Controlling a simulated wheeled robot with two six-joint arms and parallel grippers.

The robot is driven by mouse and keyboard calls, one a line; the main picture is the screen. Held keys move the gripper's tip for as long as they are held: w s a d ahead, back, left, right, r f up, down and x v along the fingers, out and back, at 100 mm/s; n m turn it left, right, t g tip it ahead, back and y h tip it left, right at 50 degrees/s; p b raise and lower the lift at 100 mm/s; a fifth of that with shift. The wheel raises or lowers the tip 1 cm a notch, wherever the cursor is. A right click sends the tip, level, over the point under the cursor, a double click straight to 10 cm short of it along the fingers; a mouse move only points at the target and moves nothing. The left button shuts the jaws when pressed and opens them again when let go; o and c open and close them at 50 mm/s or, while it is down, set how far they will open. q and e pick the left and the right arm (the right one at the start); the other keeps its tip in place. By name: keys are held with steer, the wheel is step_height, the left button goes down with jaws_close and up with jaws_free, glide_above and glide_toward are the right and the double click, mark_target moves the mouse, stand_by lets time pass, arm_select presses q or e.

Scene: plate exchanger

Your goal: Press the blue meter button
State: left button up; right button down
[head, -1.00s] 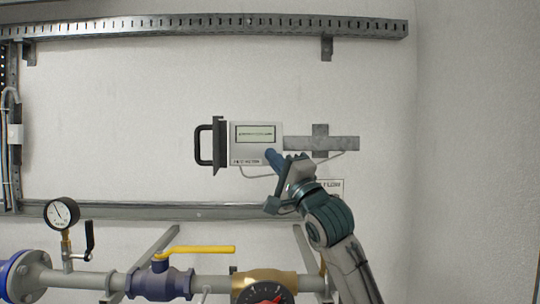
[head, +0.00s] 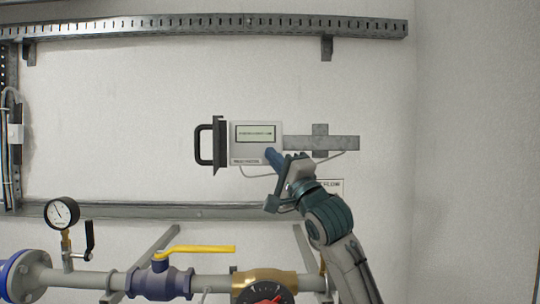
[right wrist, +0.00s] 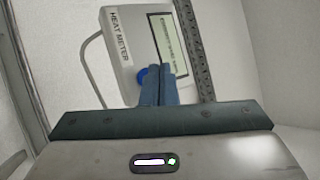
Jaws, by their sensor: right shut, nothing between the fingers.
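The heat meter (head: 243,144) is a pale box with a grey-green display (head: 256,133), mounted on the wall in the middle of the head view. In the right wrist view the meter (right wrist: 124,50) carries the label "HEAT METER", and its blue button (right wrist: 143,76) shows as a round shape just left of the fingertips. My right gripper (head: 271,154) is shut and empty, its blue fingers at the meter's lower right corner. In the right wrist view the shut fingers (right wrist: 158,72) overlap the button's edge; I cannot tell whether they touch it. In the head view the fingers hide the button. My left gripper is out of view.
A black handle (head: 203,145) stands left of the meter and a grey bracket (head: 340,143) right of it. Below run pipes with a yellow-handled valve (head: 205,249), a pressure gauge (head: 62,214) and a brass fitting (head: 262,284).

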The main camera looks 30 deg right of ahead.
steer(key=shift+w+d+r, duration=0.1)
steer(key=shift+w+r, duration=0.1)
steer(key=shift+w, duration=0.35)
stand_by(1.4)
steer(key=shift+s+f+b, duration=0.15)
steer(key=shift+f+b, duration=0.4)
steer(key=shift+b, duration=0.3)
steer(key=shift+s+r, duration=0.1)
steer(key=s, duration=0.1)
steer(key=s+a+b, duration=0.1)
steer(key=s, duration=0.1)
steer(key=s+a, duration=0.1)
steer(key=shift+s, duration=0.35)
